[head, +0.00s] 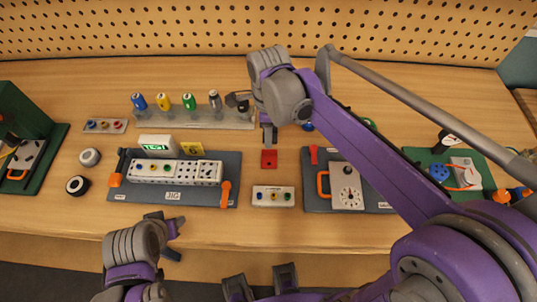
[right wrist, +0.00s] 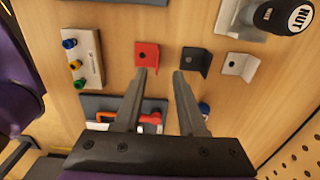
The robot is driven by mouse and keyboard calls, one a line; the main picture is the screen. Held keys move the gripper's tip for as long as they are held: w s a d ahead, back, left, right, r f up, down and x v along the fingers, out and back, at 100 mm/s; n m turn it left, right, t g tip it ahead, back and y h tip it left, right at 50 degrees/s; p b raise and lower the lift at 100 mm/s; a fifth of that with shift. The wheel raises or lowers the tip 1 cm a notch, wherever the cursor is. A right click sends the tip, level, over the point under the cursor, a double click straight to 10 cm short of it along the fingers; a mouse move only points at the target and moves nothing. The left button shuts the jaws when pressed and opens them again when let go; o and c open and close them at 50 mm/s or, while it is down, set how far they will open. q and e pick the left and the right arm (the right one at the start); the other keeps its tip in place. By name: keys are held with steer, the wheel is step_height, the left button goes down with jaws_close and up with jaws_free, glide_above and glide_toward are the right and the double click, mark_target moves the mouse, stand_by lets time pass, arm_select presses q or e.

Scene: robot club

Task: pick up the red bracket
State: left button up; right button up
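The red bracket (head: 269,159) lies on the wooden bench, just below my right gripper (head: 268,138) in the head view. In the right wrist view the red bracket (right wrist: 147,54) is near the top centre, with a dark hole in its plate. My right gripper (right wrist: 159,72) is open and empty there. Its left fingertip overlaps the bracket's lower edge in the picture; I cannot tell whether they touch. The right fingertip lies near a black bracket (right wrist: 195,60). My left gripper (head: 178,240) is open and empty at the bench's front edge.
A light grey bracket (right wrist: 240,65) lies beside the black one. A block with coloured knobs (head: 273,196) stands in front of the red bracket. A board with a white power strip (head: 175,172) is to the left, and a board with a dial box (head: 346,186) to the right.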

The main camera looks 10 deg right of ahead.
mark_target(268, 150)
step_height(268, 150, down, 7)
steer(key=shift+s+a+f, duration=0.15)
jaws_close()
stand_by(0.4)
stand_by(1.2)
